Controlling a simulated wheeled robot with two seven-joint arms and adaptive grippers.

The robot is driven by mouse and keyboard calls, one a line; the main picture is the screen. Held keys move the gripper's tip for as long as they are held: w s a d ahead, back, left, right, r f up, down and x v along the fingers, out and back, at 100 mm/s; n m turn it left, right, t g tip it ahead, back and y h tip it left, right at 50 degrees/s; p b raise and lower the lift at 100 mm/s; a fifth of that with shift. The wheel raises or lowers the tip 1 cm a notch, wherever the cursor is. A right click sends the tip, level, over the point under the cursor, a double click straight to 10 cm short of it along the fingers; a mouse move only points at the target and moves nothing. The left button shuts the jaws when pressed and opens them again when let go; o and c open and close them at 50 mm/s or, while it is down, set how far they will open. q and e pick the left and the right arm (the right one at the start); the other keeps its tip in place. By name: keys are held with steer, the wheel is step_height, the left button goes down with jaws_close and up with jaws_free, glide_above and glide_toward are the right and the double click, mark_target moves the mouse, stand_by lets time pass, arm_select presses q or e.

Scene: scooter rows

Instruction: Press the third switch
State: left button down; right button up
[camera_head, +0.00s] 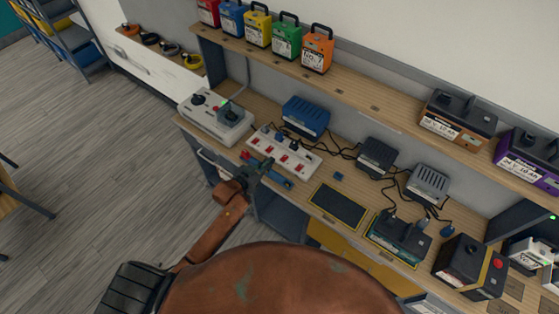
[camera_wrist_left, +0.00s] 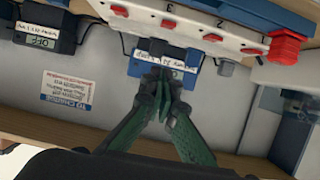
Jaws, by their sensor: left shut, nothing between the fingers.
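A white power strip (camera_head: 273,158) with several red switches lies on the wooden bench. It also fills the top of the left wrist view (camera_wrist_left: 190,30), with a row of red switches along its edge. A mark that looks like a 3 stands by one red switch (camera_wrist_left: 169,22), and one like a 2 further right. My left gripper (camera_wrist_left: 160,76) is shut and empty, its fingertips just below that switch in the picture. Whether they touch the strip cannot be told. In the head view the left gripper (camera_head: 262,166) is at the strip's front edge. My right gripper is out of view.
A grey box with a lever (camera_head: 215,118) stands left of the strip and a blue charger (camera_head: 305,117) behind it. Dark chargers (camera_head: 377,157) with cables sit to the right. A dark mat (camera_head: 338,207) lies at the front. A shelf with colored packs (camera_head: 287,40) runs above.

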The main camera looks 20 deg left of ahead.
arm_select(q)
glide_above(284, 158)
steer(key=s+a, duration=0.1)
steer(key=s, duration=0.3)
steer(key=f, duration=0.2)
steer(key=shift+w+f, duration=0.25)
steer(key=shift+f, duration=0.05)
steer(key=shift+w+f, duration=0.2)
steer(key=shift+f, duration=1.05)
steer(key=shift+s+f, duration=0.15)
steer(key=shift+f, duration=0.75)
